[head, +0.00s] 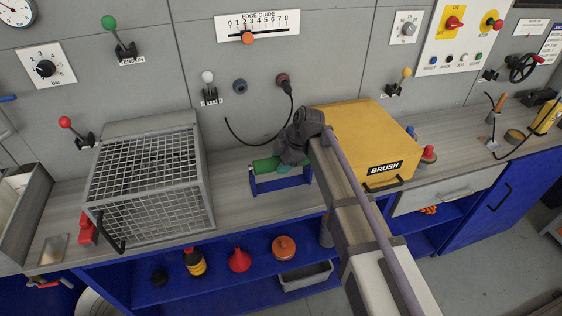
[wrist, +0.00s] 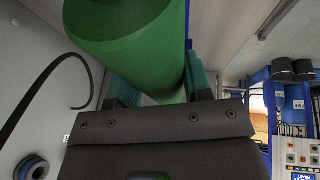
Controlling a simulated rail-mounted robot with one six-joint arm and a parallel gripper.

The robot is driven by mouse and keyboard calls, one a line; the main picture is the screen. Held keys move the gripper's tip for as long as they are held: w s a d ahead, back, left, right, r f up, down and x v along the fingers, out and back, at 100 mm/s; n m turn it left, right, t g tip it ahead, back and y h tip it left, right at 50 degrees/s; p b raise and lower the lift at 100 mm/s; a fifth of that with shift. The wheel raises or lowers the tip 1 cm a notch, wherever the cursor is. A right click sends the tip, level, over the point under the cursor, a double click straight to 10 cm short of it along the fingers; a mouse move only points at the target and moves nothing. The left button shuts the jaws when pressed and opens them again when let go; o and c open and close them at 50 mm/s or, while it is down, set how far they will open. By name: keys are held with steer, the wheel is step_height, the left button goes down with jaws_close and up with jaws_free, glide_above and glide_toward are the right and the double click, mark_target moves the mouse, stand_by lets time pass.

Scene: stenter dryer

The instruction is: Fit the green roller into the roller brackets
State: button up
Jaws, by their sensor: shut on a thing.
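The green roller (head: 264,165) lies roughly level at the blue roller brackets (head: 281,184) on the grey worktop. Its left end shows just at the left bracket; its right part is hidden behind my gripper (head: 284,167) and wrist. In the wrist view the roller (wrist: 125,35) fills the upper middle, with its round end face towards the camera. My gripper (wrist: 160,88) is shut on the roller, one teal finger on each side. I cannot tell whether the roller's ends rest in the brackets or sit just above them.
A grey mesh cage (head: 150,185) stands left of the brackets. The yellow BRUSH box (head: 362,140) stands close on the right. A black cable (head: 262,142) hangs from a wall socket behind. Bare worktop (head: 228,190) lies between cage and brackets.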

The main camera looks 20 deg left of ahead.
steer(key=shift+f, duration=0.15)
steer(key=shift+f+b, duration=0.3)
steer(key=shift+b, duration=0.15)
steer(key=shift+f+b, duration=1.05)
steer(key=o, duration=1.2)
steer(key=p+v, duration=0.9)
steer(key=v, duration=0.1)
steer(key=shift+r+p, duration=0.4)
steer(key=shift+r, duration=0.05)
steer(key=shift+d+r, duration=0.15)
steer(key=shift+f, duration=0.2)
